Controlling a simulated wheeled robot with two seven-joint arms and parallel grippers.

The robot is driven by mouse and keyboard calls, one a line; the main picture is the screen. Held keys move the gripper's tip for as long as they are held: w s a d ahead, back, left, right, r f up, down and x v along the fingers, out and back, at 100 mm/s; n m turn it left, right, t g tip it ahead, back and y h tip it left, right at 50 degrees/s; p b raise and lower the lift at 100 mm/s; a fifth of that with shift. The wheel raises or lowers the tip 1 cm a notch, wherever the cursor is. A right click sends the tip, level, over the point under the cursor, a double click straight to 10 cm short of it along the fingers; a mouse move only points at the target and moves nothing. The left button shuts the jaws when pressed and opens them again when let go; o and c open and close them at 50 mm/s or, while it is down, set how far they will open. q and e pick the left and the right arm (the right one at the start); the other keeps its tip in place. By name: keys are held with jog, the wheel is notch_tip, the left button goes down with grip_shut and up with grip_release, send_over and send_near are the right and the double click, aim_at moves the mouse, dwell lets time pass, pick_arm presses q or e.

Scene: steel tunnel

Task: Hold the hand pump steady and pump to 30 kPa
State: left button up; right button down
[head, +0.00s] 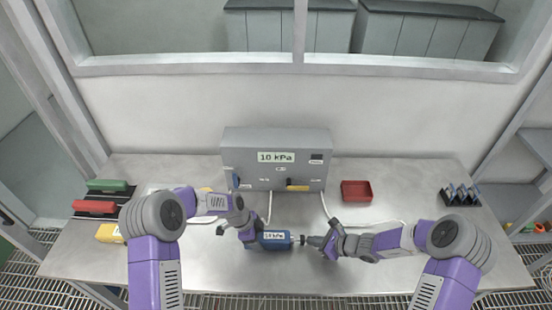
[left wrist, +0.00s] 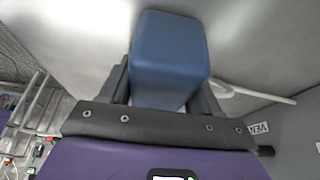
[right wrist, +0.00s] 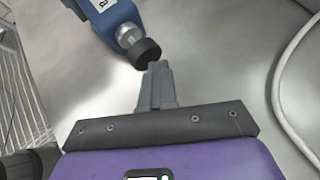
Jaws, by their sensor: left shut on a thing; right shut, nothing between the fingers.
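The blue hand pump (head: 275,240) lies on its side on the steel table, with a small kPa label or display on it. My left gripper (head: 252,238) is shut on its left end; the blue body (left wrist: 168,60) fills the jaws in the left wrist view. A short rod with a black knob (right wrist: 147,52) sticks out of the pump's right end. My right gripper (right wrist: 158,68) is shut and empty, its tips close to the knob; whether they touch it is unclear. The grey gauge box (head: 240,160) behind reads 10 kPa.
A red tray (head: 356,184) stands right of the gauge box, and a dark rack (head: 460,196) at the far right. Green (head: 108,186) and red (head: 93,207) blocks and a yellow box (head: 108,234) sit at the left. Pale hoses (head: 327,208) run from the box across the table.

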jog(key=shift+a, duration=0.4)
jog(key=shift+d, duration=0.15)
jog(key=shift+d, duration=1.4)
jog(key=shift+d, duration=3)
dwell(0.7)
jog(key=d, duration=0.2)
jog(key=shift+d, duration=0.3)
jog(key=shift+a, duration=4.35)
